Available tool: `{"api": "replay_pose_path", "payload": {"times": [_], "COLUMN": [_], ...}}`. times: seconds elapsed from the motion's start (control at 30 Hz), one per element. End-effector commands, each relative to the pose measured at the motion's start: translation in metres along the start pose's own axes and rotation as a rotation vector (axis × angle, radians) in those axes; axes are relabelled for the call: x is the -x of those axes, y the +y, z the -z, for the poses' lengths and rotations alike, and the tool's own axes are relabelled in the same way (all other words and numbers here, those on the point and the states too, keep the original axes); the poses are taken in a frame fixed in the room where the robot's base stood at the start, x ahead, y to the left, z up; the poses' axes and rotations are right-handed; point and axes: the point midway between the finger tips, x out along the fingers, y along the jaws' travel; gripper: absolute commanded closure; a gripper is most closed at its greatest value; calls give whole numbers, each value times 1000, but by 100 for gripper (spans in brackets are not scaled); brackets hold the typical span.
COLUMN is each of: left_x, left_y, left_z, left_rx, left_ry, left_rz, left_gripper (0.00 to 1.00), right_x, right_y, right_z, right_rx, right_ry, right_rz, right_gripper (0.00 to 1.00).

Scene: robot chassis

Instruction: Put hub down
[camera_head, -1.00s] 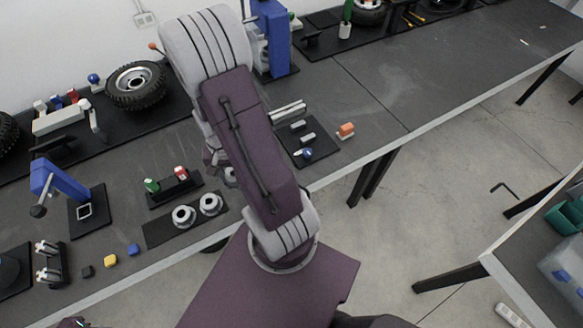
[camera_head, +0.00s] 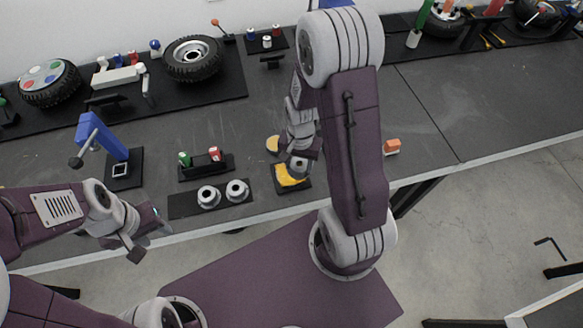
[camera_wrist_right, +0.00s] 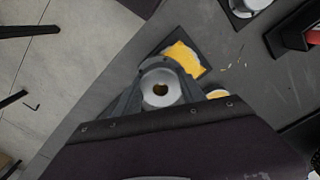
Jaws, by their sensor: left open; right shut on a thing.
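My right gripper (camera_wrist_right: 160,94) is shut on a grey round hub (camera_wrist_right: 158,82) with a central hole, held between its fingers in the right wrist view. In the head view that gripper (camera_head: 299,160) is above or beside a yellow cloth-like piece (camera_head: 288,178) on a small black mat; the gap is hard to judge. The piece also shows beyond the hub in the wrist view (camera_wrist_right: 187,58). Two other grey hubs, one left (camera_head: 208,197) and one right (camera_head: 237,191), sit on a black mat (camera_head: 181,206). My left gripper (camera_head: 150,238) is open and empty near the table's front edge.
A black holder with a green and a red piece (camera_head: 206,168) stands behind the hub mat. A blue press-like tool (camera_head: 101,135) is at left. Tyres (camera_head: 193,59) line the back. An orange block (camera_head: 391,146) lies right of my right arm.

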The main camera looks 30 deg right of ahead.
Motion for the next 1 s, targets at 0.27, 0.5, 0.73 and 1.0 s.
{"api": "replay_pose_path", "payload": {"times": [0.27, 0.5, 0.73, 1.0], "left_x": [2, 1, 1, -2], "left_y": [0, 0, 0, 0], "left_z": [0, 0, 0, 0], "left_rx": [0, 0, 0, 0], "left_ry": [0, 0, 0, 0], "left_rz": [0, 0, 0, 0], "left_gripper": [58, 58, 58, 58], "right_x": [-21, -51, -61, -64], "right_y": [-32, -30, -31, -31], "right_z": [16, 14, 16, 16], "right_rx": [-1, -1, -1, -1], "right_ry": [1, -4, 2, 1], "right_rz": [1, -3, 1, 1], "right_gripper": [100, 100, 100, 45]}}
